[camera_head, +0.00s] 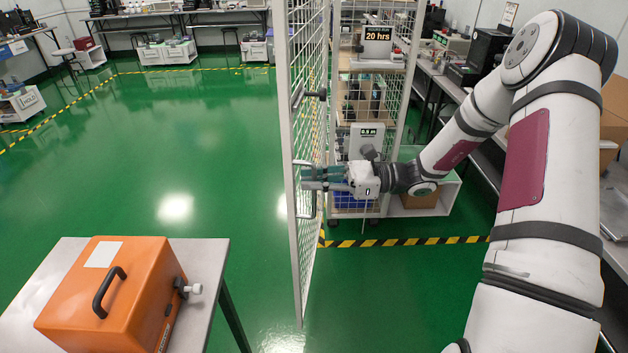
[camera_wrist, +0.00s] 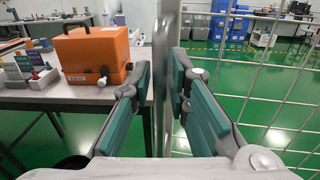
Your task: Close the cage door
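The cage door (camera_head: 297,250) is a tall white-framed mesh panel. In the head view it stands swung open, edge towards me, away from the cage's front opening. Its handle (camera_head: 305,163) is a vertical metal pull on the door frame. My gripper (camera_head: 312,178) reaches in from the right at the handle. The door mesh (camera_wrist: 265,85) fills the right of that view.
A table (camera_head: 210,262) with an orange case (camera_head: 105,295) stands left of the door. The cage holds shelves and a white instrument (camera_head: 367,140). Yellow-black tape (camera_head: 400,242) marks its front. Green floor (camera_head: 180,150) left of the door is clear. A workbench runs along the right.

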